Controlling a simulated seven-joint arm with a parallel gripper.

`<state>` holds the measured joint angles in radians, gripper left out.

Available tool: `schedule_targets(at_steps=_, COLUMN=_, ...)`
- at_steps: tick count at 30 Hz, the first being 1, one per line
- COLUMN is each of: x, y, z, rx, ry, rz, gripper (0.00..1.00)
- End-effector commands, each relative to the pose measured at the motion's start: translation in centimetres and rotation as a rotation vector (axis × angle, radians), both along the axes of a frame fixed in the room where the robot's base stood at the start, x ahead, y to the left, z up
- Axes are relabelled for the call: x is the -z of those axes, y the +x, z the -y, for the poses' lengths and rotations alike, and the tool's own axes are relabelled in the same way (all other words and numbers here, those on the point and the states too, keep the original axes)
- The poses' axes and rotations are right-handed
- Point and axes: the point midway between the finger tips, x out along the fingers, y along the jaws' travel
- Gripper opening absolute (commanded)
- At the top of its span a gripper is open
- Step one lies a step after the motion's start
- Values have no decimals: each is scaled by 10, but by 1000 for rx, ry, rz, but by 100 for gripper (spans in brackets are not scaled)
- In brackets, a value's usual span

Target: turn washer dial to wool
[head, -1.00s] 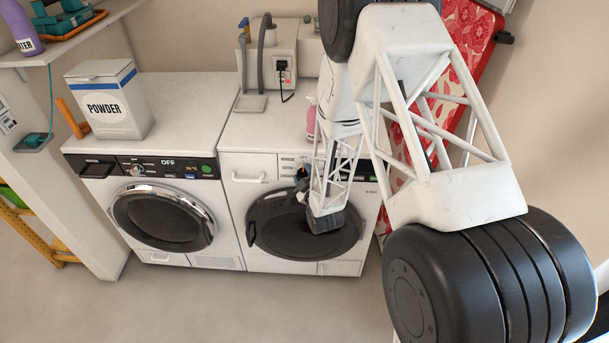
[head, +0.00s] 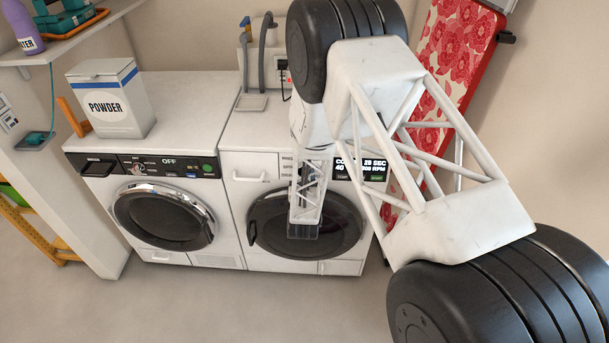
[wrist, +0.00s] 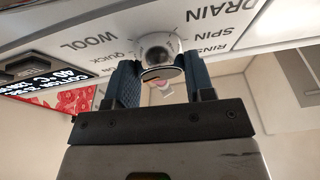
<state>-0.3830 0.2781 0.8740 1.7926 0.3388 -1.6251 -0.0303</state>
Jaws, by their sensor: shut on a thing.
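The washer (head: 235,215) is the white right-hand machine with a dark round door. Its silver dial (wrist: 159,48) sits on the white control panel in the wrist view. My gripper (wrist: 160,72) has its two dark blue fingers on either side of the dial, shut on it. The label WOOL (wrist: 82,40) is to the left of the dial, with QUICK below it. DRAIN, SPIN and RINSE are to the right. I cannot tell where the dial points. In the head view my arm hides the dial. The lit display (head: 361,170) reads partly "CO", "40" and "RPM".
A second machine (head: 232,262) with a display reading OFF stands directly left, with a powder box (head: 110,100) on top. A red floral board (head: 455,55) leans at the right. Hoses and a socket are behind the washer. The floor in front is clear.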

Motion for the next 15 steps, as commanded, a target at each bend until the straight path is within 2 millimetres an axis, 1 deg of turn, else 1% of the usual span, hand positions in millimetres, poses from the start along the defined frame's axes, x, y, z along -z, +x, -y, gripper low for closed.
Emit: schedule_targets(at_steps=15, x=-1, y=0, z=-5, rx=116, ry=476, rz=0, gripper=25)
